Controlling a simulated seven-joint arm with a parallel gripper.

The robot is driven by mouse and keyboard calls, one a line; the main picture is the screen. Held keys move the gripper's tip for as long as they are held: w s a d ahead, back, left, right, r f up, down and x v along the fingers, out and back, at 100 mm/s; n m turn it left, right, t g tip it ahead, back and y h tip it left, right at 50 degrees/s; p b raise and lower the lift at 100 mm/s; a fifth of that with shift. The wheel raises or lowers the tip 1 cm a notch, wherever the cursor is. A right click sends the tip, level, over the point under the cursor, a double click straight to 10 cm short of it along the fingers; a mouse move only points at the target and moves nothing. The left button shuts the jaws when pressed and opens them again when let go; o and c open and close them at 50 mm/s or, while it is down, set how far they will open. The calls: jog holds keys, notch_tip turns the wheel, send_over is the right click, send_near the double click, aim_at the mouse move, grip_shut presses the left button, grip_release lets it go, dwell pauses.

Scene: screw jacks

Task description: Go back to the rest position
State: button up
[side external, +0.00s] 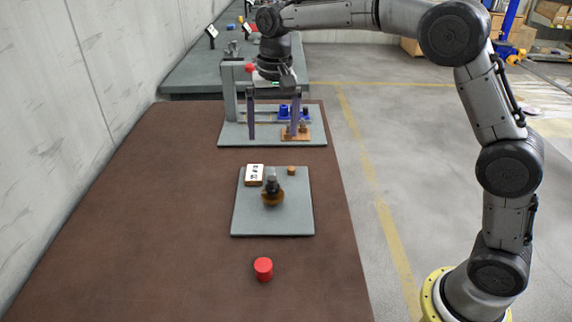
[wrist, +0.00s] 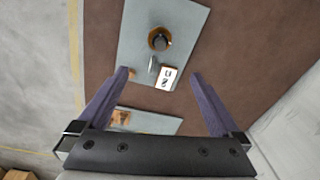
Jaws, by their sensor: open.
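My gripper (side external: 272,135) hangs open and empty over the far fixture, its two purple fingers pointing down and wide apart. The fingers also show in the wrist view (wrist: 160,73), with nothing between them held. A screw jack (side external: 272,192) with an orange-brown round base and a dark top stands on a grey plate (side external: 244,222) mid-table. It shows from above in the wrist view (wrist: 159,38), clear of the fingers.
A white marked block (side external: 254,173) and a small brown block (side external: 291,170) sit on the plate. A red cylinder (side external: 263,269) stands nearer on the brown table (side external: 160,240). The far fixture (side external: 229,103) carries blue parts (side external: 284,112) and an orange-brown block (side external: 290,136). A wall (side external: 80,90) runs left.

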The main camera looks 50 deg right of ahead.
jog(key=s+d+r+n+t, duration=0.1)
jog(key=s+d+r+t, duration=0.1)
jog(key=s+r, duration=0.5)
jog(key=s+d+r+t, duration=0.1)
jog(key=s+d+r, duration=0.15)
jog(key=s, duration=0.85)
jog(key=s+f+n+t, duration=0.1)
jog(key=s+f+n, duration=0.4)
jog(key=s+f, duration=0.4)
jog(key=s, duration=0.4)
jog(key=shift+s+d+f+n+t, duration=0.25)
jog(key=shift+d+f+n+t, duration=0.05)
jog(key=shift+t, duration=0.1)
